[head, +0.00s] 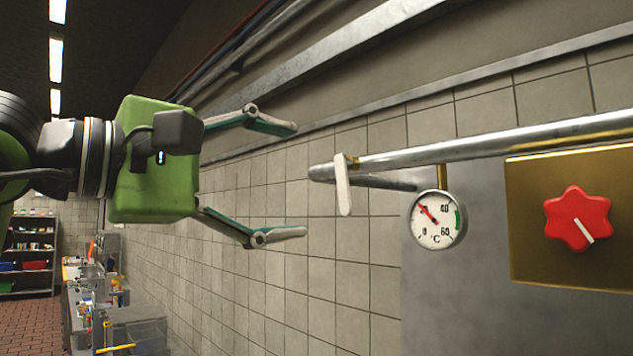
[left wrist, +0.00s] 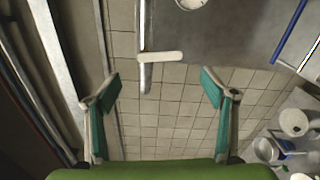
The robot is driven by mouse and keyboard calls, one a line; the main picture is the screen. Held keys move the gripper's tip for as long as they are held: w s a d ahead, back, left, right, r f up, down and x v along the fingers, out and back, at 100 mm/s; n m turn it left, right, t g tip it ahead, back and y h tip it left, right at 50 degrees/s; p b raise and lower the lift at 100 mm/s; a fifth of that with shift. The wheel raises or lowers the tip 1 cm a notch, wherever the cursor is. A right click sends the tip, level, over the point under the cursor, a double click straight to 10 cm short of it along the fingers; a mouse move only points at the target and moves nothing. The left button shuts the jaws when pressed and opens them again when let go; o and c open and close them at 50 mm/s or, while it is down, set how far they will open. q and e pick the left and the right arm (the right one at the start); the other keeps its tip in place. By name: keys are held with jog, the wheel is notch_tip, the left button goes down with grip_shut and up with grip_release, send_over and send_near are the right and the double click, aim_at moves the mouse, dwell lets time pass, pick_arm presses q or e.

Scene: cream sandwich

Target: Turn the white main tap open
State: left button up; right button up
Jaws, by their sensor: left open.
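The white main tap (head: 343,184) is a white lever near the left end of a metal pipe on the tiled wall. In the head view it hangs down across the pipe. In the left wrist view the white lever (left wrist: 161,57) lies crosswise over the pipe, ahead of and between the fingers. My left gripper (head: 300,180) is open and empty, to the left of the tap, its fingers pointing right towards it. A clear gap separates the fingertips from the lever. In the left wrist view the open fingers (left wrist: 162,92) show at both sides. My right gripper is out of view.
A round temperature gauge (head: 437,219) hangs below the pipe (head: 480,141), right of the tap. A red star-shaped knob (head: 578,218) sits on a brass plate (head: 530,260) farther right. Shelves (head: 30,245) and a cluttered counter (head: 75,300) stand at the far left.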

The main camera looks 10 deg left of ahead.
pick_arm(q)
jog(key=v, duration=0.3)
jog(key=shift+s, duration=0.2)
jog(key=shift+a, duration=0.1)
